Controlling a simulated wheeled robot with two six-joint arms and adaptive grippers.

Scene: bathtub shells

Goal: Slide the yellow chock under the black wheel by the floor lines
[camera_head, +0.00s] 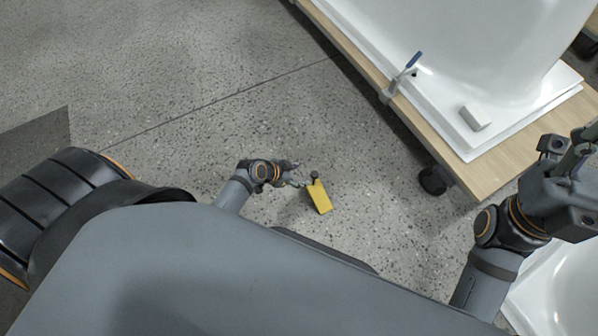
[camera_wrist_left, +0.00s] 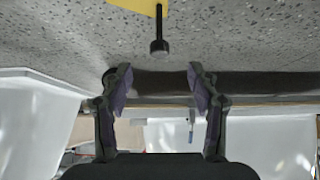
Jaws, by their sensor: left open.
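The yellow chock (camera_head: 320,199) lies on the speckled floor, with a black knob-ended handle (camera_head: 314,176) at its upper end. In the left wrist view, part of the chock (camera_wrist_left: 140,5) shows at the top edge, and its black handle (camera_wrist_left: 159,46) points toward the jaws. My left gripper (camera_head: 299,182) is low, just left of the handle; in its wrist view (camera_wrist_left: 159,76) the fingers are apart with nothing between them. The black wheel (camera_head: 433,180) is under the wooden platform's corner, right of the chock. My right gripper (camera_head: 577,152) is at the right edge; its jaws are unclear.
The wooden platform (camera_head: 484,184) carries a white bathtub shell (camera_head: 450,45), a small grey block (camera_head: 475,118) and a blue-handled clamp (camera_head: 408,66). A thin dark line (camera_head: 225,97) crosses the floor. Bare floor lies between chock and wheel. Another white shell (camera_head: 560,290) is lower right.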

